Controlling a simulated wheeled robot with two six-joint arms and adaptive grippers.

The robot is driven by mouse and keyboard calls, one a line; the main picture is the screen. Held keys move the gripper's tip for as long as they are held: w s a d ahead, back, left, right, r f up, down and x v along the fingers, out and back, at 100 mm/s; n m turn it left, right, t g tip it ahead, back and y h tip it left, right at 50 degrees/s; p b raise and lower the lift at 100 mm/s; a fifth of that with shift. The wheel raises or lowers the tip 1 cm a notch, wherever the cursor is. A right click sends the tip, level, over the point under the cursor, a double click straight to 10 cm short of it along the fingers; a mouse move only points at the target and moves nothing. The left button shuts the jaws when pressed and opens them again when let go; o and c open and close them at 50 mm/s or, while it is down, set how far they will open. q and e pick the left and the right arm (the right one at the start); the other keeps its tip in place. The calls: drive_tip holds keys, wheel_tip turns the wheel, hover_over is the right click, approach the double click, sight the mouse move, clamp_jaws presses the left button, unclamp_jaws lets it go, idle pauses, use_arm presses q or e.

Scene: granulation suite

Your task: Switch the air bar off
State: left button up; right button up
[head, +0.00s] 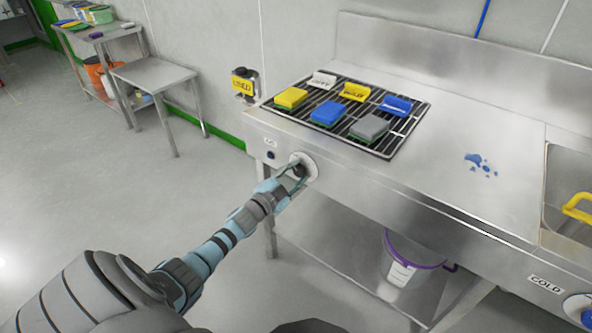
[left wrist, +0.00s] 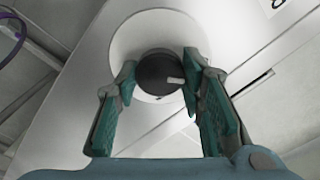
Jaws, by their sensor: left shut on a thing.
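A dark round knob (left wrist: 160,73) with a pale pointer mark sits on a white round dial (left wrist: 150,36) in the left wrist view. The mark points right in that view. The dial (head: 310,168) also shows on the bench's front panel at its left end in the head view. My left gripper (head: 294,170) is shut on the knob, one finger on each side, also seen in the left wrist view (left wrist: 158,82). The fingers hide much of the knob in the head view. My right gripper is not in view.
A black rack (head: 336,114) with yellow, blue, grey and white pieces lies on the steel bench (head: 440,130). A sink (head: 570,180) is at right, with a COLD label (head: 545,284) below. A bucket (head: 398,272) stands underneath. Floor at left is free.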

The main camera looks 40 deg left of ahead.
use_arm(q)
drive_tip(key=shift+n, duration=0.9)
drive_tip(key=o, duration=1.1)
drive_tip(key=shift+o, duration=0.2)
drive_tip(key=shift+s, duration=0.1)
drive_tip(key=s, duration=1.2)
drive_tip(key=shift+d+f, duration=0.1)
